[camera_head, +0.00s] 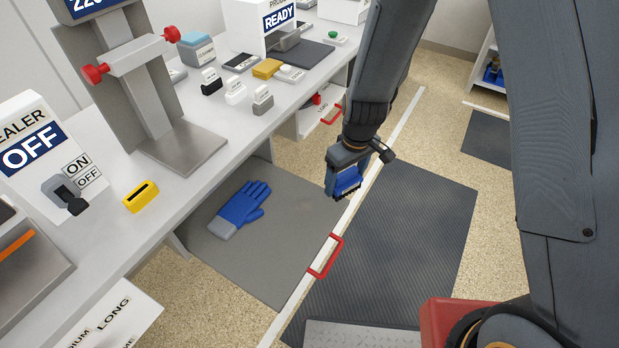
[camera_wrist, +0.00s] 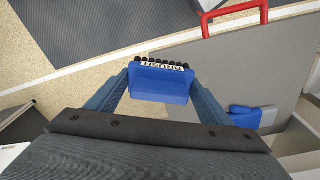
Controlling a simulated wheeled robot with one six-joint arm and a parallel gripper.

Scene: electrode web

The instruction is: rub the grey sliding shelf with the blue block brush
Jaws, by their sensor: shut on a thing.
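My gripper (camera_head: 348,172) is shut on the blue block brush (camera_head: 347,182), with dark bristles facing down. In the wrist view the brush (camera_wrist: 161,82) sits between the two fingers (camera_wrist: 160,90) and shows a white label reading BRUSH. The shelf also shows in the wrist view (camera_wrist: 235,65).
A dark ribbed mat (camera_head: 400,235) covers the floor on the right. The shelf's middle and front are bare.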

